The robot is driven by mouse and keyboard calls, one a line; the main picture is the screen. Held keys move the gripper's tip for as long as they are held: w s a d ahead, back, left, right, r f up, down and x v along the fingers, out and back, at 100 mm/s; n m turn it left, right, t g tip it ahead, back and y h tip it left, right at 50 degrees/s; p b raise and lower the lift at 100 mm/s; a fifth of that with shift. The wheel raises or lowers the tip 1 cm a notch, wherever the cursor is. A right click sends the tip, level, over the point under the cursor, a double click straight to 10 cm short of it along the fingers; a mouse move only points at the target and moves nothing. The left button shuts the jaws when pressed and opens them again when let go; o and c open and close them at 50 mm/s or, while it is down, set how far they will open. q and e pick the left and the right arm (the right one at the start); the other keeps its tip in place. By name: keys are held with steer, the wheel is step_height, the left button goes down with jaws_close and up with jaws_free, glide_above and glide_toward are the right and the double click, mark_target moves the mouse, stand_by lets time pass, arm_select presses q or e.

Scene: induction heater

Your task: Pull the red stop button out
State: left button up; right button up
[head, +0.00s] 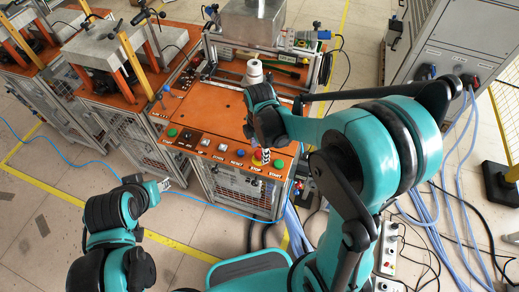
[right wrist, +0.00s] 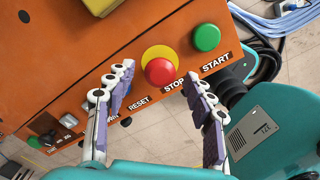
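The red stop button (right wrist: 159,70) sits on a yellow disc on the orange panel, above the STOP label, in the right wrist view. In the head view the stop button (head: 257,158) shows small near the panel's front edge, partly hidden by my right gripper. My right gripper (right wrist: 160,88) is open, with one finger on each side of the button's near side. Nothing is between the fingers except the button's area, and I see no clear contact. My left gripper (head: 160,185) is low at the left, off the panel; its finger state is unclear.
A green START button (right wrist: 206,37) is right of the stop button, and the RESET label (right wrist: 138,103) is left of it. The orange workbench (head: 205,110) carries a white cone-shaped part (head: 254,72). Blue cables (right wrist: 275,22) hang beyond the panel's edge.

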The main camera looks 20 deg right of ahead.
mark_target(259, 153)
steer(key=shift+r, duration=0.1)
step_height(259, 153, up, 12)
stand_by(0.5)
stand_by(0.5)
steer(key=s+d+f+m+t+b, duration=0.1)
steer(key=s+m, duration=0.4)
steer(key=m, duration=0.5)
steer(key=s+d+f+m+t+b, duration=0.2)
steer(key=s+m+t, duration=0.3)
steer(key=m, duration=0.5)
steer(key=shift+s+d+f+t, duration=0.3)
steer(key=shift+d+t, duration=0.3)
steer(key=shift+d, duration=0.15)
